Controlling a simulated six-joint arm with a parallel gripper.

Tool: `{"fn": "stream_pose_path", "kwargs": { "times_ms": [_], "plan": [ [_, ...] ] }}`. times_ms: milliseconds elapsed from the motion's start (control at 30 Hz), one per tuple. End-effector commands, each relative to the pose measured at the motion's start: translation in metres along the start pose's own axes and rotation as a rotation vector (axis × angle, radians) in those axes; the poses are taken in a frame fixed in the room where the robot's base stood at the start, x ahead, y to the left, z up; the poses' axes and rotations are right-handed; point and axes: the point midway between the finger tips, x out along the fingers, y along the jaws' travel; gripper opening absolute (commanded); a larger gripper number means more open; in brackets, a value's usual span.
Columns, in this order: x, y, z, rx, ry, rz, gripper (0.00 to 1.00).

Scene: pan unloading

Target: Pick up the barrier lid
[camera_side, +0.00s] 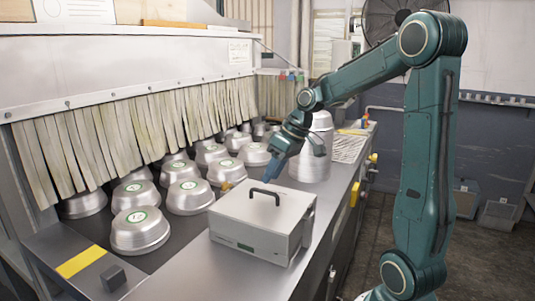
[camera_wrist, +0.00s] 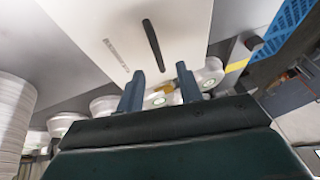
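The barrier lid looks to be the white box-shaped cover (camera_side: 245,216) with a dark handle (camera_side: 264,193) on top. It stands on the metal counter beside the pans. Its white top (camera_wrist: 115,25) and the handle (camera_wrist: 153,45) also show in the wrist view. My gripper (camera_side: 270,173) is above and just behind the lid, near its far edge, apart from the handle. In the wrist view its two fingers (camera_wrist: 160,87) are spread with nothing between them, and the handle lies beyond the fingertips.
Several metal pans with green-and-white labels (camera_side: 140,231) stand on the dark surface left of the lid. A tall stack of pans (camera_side: 312,150) stands behind my gripper. A strip curtain (camera_side: 120,135) hangs at the left. The counter's front strip (camera_side: 185,272) is clear.

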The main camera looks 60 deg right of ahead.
Motion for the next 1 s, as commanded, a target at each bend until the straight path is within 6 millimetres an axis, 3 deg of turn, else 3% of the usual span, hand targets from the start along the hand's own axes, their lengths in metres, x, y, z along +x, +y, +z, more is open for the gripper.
{"fn": "stream_pose_path", "kwargs": {
  "times_ms": [400,967,1000],
  "plan": [
    [0.043,0.001,0.002,0.001,-0.002,0.0,0.36],
    [0.045,0.002,0.001,0.001,0.001,0.002,0.36],
    [0.045,0.002,0.001,0.001,0.001,0.002,0.28]
  ]
}}
